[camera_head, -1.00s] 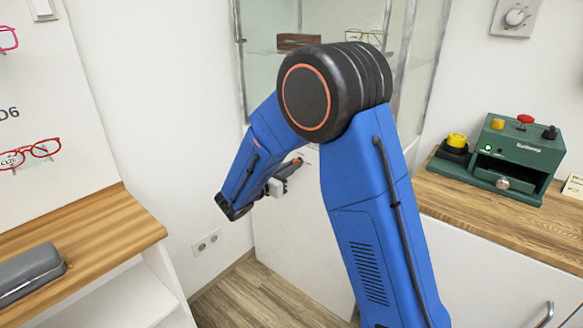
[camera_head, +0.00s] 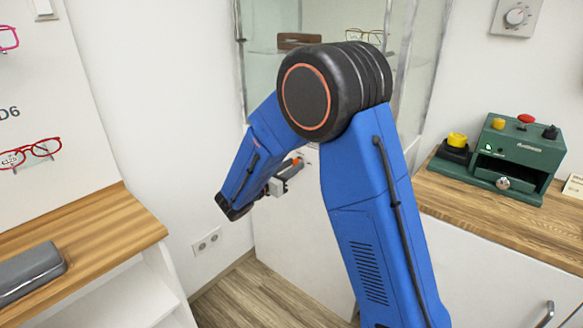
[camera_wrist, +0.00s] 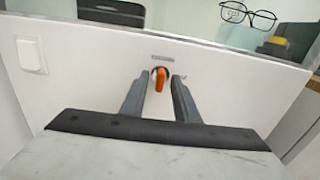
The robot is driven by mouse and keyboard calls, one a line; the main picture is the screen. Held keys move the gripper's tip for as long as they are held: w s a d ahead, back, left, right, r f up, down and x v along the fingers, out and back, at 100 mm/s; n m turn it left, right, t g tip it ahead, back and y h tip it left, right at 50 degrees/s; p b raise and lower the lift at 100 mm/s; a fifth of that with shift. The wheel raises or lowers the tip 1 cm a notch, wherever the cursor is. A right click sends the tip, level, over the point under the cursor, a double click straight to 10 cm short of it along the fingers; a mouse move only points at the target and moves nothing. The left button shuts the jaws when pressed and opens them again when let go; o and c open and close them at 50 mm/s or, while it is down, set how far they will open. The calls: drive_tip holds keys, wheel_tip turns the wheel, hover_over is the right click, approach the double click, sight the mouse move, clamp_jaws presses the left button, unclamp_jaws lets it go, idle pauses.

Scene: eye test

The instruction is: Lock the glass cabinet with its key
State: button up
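The glass cabinet has a glass upper part (camera_head: 420,62) and a white lower body (camera_head: 290,235), and my arm covers much of it in the head view. The orange-headed key (camera_wrist: 160,79) is at the white front panel (camera_wrist: 85,80), under a small label plate, with its head roughly upright. How deep it sits in the lock cannot be told. My gripper (camera_wrist: 160,82) has its fingers apart, one on each side of the key head, with visible gaps. In the head view my gripper (camera_head: 287,175) is at the panel, partly hidden by my arm.
Glasses (camera_head: 363,36) and a brown case (camera_head: 299,41) are inside the cabinet. A wooden counter with a green device (camera_head: 518,150) stands at right. A wooden shelf (camera_head: 110,225) with a grey case (camera_head: 30,272) is at left. A wall socket (camera_head: 206,241) is between.

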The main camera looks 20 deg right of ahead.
drive_tip(key=v, duration=1.7)
drive_tip(key=shift+s+a, duration=0.15)
drive_tip(key=s+d+r+m+g+y, duration=0.1)
drive_tip(key=s+d+m+g+y, duration=0.1)
drive_tip(key=s+d+m+g, duration=0.65)
drive_tip(key=s+d+r+m+g+y, duration=0.1)
drive_tip(key=s+d+m+y, duration=0.15)
drive_tip(key=s+d, duration=0.7)
drive_tip(key=s+d+m+t+y, duration=0.3)
drive_tip(key=s+m+y, duration=0.7)
drive_tip(key=s+m, duration=0.4)
drive_tip(key=shift+s+r+t, duration=0.2)
drive_tip(key=shift+s+t, duration=0.15)
drive_tip(key=shift+s, duration=0.2)
drive_tip(key=shift+d, duration=0.1)
